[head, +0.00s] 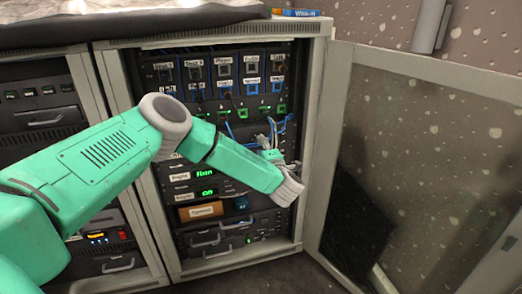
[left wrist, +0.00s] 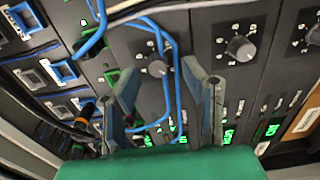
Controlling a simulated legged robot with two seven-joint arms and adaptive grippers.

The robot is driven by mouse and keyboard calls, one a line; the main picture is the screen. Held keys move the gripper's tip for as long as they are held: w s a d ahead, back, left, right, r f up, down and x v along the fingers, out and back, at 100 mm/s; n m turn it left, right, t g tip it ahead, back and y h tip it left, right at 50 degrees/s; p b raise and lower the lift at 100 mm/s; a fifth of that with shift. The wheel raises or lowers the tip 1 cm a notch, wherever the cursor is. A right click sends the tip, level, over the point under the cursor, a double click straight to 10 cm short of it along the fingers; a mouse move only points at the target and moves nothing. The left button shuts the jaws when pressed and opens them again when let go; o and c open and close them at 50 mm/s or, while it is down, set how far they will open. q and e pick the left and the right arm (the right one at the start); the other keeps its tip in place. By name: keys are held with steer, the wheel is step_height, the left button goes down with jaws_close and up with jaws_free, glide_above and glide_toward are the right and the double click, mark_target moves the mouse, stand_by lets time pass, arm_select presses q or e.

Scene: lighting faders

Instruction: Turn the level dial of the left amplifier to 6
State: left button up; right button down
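My left gripper (head: 274,136) is at the right side of the open rack, in front of its panels. In the left wrist view the left gripper (left wrist: 161,76) is open, its two grey fingers spread. A dark dial (left wrist: 157,68) shows between and beyond the fingertips; I cannot tell whether they touch it. Its scale and panel name are not readable. Two more dials, a middle dial (left wrist: 240,48) and a partly cut-off dial (left wrist: 315,36), sit on the neighbouring panels. My left arm covers part of the amplifier rows in the head view. My right gripper is not in view.
Blue cables (left wrist: 166,100) loop beside the dial and between the fingers. Rows of labelled ports (head: 224,72) fill the upper rack. Green displays (head: 206,173) glow below my arm. The glass rack door (head: 420,160) stands open at the right.

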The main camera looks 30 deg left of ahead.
arm_select(q)
steer(key=shift+x, duration=1)
jaws_close()
